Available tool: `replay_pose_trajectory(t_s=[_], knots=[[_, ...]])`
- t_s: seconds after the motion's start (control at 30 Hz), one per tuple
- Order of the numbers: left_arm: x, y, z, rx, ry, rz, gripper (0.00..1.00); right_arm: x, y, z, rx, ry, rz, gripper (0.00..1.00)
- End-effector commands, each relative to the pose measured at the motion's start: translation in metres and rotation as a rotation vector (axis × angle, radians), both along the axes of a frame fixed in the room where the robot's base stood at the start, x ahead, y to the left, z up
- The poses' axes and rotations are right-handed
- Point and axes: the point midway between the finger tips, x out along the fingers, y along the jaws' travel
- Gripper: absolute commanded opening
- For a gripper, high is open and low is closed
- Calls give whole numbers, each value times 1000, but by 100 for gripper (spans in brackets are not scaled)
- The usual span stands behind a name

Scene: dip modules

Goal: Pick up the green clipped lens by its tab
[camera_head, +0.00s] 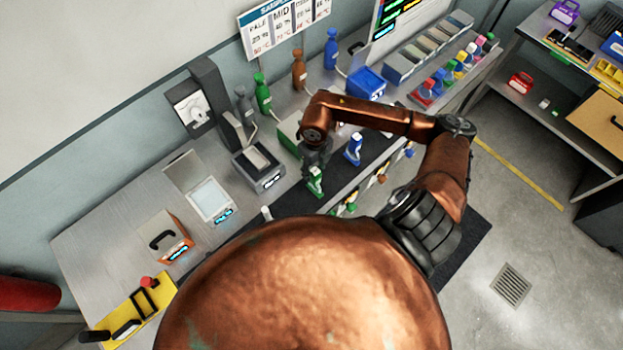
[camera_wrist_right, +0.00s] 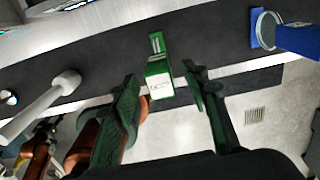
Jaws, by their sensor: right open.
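The green clipped lens (camera_head: 315,181) stands at the front part of the bench, on the dark strip, just below my right gripper (camera_head: 314,160) in the head view. My left gripper is not in view.
A blue clipped piece (camera_head: 354,148) stands to the right, and a white post (camera_head: 266,213) to the left. A grey device (camera_head: 259,168) and a green box (camera_head: 291,131) stand behind. The floor in front of the bench is free around the drain (camera_head: 510,285).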

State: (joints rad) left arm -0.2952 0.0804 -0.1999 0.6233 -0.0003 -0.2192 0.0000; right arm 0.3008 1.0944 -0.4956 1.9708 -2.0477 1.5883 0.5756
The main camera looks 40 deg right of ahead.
Motion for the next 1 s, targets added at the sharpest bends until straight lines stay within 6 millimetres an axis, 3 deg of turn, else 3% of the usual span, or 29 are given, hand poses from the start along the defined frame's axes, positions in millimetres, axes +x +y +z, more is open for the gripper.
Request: replay_pose_trajectory(t_s=[0.23,0.5,0.77,1.0], knots=[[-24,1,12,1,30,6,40,-4,-1,-25,2,5,-11,42],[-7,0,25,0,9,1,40,-2,1,-61,1,3,-10,42],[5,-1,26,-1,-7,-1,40,0,2,-65,0,1,-5,42],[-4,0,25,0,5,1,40,0,2,-65,0,1,-5,26]])
